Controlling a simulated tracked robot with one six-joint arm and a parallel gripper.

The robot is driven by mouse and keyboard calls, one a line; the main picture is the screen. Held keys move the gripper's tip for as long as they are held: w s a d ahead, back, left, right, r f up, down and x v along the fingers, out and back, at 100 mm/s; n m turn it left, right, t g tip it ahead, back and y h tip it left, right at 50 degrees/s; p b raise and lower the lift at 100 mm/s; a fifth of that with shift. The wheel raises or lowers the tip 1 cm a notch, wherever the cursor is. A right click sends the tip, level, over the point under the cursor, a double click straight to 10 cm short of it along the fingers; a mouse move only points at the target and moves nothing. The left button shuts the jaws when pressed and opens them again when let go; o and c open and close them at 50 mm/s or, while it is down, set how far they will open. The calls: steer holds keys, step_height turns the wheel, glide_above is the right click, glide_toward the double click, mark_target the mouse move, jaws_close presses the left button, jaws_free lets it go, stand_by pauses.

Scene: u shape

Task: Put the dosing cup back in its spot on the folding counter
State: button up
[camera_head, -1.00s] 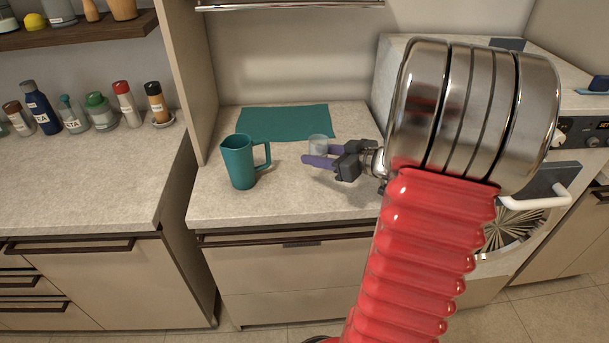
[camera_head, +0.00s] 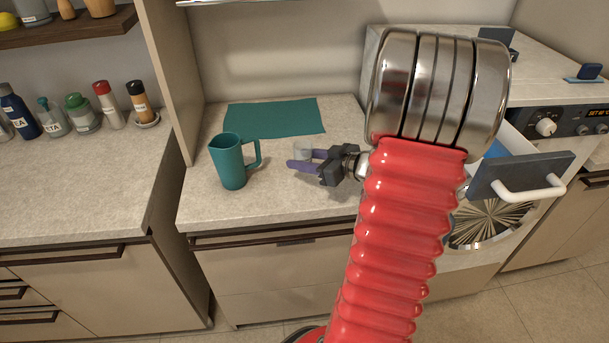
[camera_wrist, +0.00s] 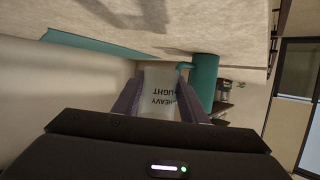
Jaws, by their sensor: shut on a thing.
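The dosing cup (camera_head: 303,150) is a small pale, translucent cup. My gripper (camera_head: 301,160) has its purple fingers shut on it, over the middle counter (camera_head: 265,205), in front of the teal mat. In the wrist view, the cup (camera_wrist: 162,92) sits between the two fingers of my gripper (camera_wrist: 160,98), with "HEAVY" and "LIGHT" printed on it, upside down in that picture. I cannot tell whether the cup touches the counter. The fingers partly hide the cup in the head view. No marked spot for the cup is visible.
A teal jug (camera_head: 229,163) stands left of my gripper; it also shows in the wrist view (camera_wrist: 203,78). The teal mat (camera_head: 275,118) lies flat behind. Several bottles line the left counter (camera_head: 70,195). A washing machine with an open drawer (camera_head: 522,177) stands right.

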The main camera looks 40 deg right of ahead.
mark_target(304, 181)
steer(key=shift+f, duration=0.75)
steer(key=shift+f, duration=2.05)
steer(key=shift+f, duration=0.15)
steer(key=o, duration=1.1)
steer(key=shift+r, duration=0.2)
steer(key=v, duration=1.2)
